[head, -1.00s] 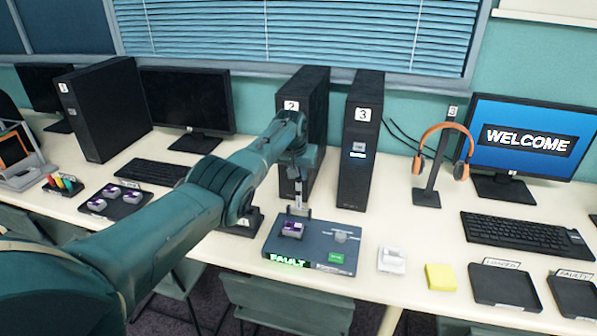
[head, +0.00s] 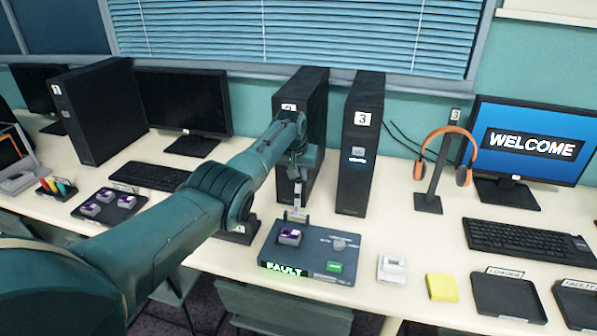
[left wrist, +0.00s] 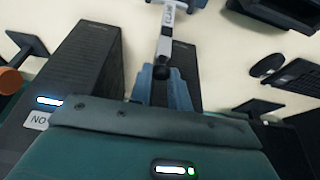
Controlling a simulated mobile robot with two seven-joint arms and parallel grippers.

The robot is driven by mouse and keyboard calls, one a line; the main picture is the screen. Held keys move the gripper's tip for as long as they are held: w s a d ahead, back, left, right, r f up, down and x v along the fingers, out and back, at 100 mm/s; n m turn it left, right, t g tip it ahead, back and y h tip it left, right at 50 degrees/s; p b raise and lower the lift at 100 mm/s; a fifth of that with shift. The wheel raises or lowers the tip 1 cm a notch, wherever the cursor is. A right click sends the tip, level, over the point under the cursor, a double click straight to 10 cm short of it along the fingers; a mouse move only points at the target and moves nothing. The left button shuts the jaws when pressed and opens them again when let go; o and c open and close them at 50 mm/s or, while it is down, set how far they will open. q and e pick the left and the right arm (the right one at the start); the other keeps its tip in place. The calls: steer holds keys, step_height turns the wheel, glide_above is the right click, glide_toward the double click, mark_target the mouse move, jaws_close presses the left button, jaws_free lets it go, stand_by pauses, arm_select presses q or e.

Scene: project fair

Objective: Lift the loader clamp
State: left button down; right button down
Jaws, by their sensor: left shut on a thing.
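The loader (head: 312,257) is a dark grey-blue box at the table's front edge, with a lit green FAULT sign, a green button and a grey knob. A purple-and-grey cartridge (head: 290,237) sits on its left part. The clamp (head: 296,216) is a light grey lever at the loader's back, standing roughly upright; its labelled arm also shows in the left wrist view (left wrist: 167,18). My left gripper (head: 295,183) is shut on the clamp's upper end, and its fingers (left wrist: 164,85) show on either side of it in the left wrist view. My right gripper is not in view.
Black computer towers 2 (head: 312,110) and 3 (head: 357,150) stand close behind the loader. A white device (head: 391,268) and a yellow pad (head: 441,287) lie to its right, then two dark trays (head: 508,297). A tray of cartridges (head: 108,205) lies at left.

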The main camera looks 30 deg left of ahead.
arm_select(q)
steer(key=shift+w+r, duration=0.25)
steer(key=c, duration=1.7)
jaws_free()
steer(key=shift+c, duration=0.2)
steer(key=o, duration=0.4)
steer(key=shift+f, duration=0.25)
steer(key=shift+o, duration=0.2)
steer(key=shift+s+r+p, duration=0.15)
steer(key=shift+r+p, duration=0.3)
steer(key=p+v, duration=0.1)
steer(key=v, duration=1.1)
steer(key=shift+s, duration=0.2)
steer(key=shift+r+p, duration=0.1)
steer(key=shift+p, duration=0.2)
